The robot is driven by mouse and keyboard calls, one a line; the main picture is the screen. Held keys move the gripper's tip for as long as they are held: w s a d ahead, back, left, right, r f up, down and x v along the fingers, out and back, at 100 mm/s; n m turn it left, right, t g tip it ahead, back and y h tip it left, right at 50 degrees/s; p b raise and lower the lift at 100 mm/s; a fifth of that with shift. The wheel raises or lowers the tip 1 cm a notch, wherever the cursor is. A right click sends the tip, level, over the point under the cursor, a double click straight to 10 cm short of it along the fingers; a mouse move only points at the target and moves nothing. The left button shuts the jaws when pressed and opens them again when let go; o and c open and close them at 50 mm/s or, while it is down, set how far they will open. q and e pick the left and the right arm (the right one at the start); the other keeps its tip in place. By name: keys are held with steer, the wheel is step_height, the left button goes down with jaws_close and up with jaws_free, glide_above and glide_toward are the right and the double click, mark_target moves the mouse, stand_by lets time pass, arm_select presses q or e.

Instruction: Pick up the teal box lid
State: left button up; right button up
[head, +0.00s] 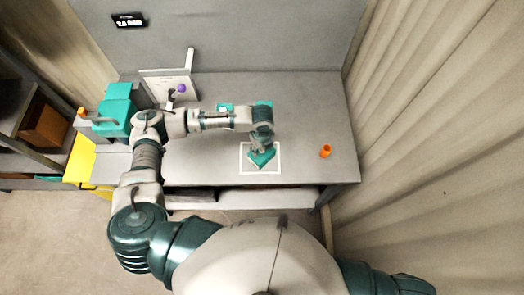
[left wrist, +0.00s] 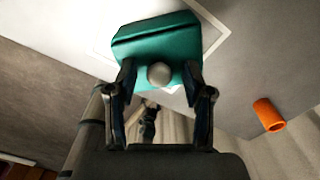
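The teal box lid (head: 263,160) lies inside a white square outline near the table's front edge. In the left wrist view the lid (left wrist: 150,42) shows a round grey knob (left wrist: 159,74). My left gripper (head: 262,147) is right at the lid and hides part of it in the head view. In the left wrist view the left gripper's fingers (left wrist: 160,82) are spread on either side of the knob, with a gap visible on both sides. My right gripper is not in view.
Teal items (head: 225,107) sit behind my left forearm. A teal machine (head: 116,108) and a white panel with a purple ball (head: 182,89) are at left.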

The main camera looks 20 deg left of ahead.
arm_select(q)
steer(key=c, duration=0.7)
steer(key=shift+c, duration=0.2)
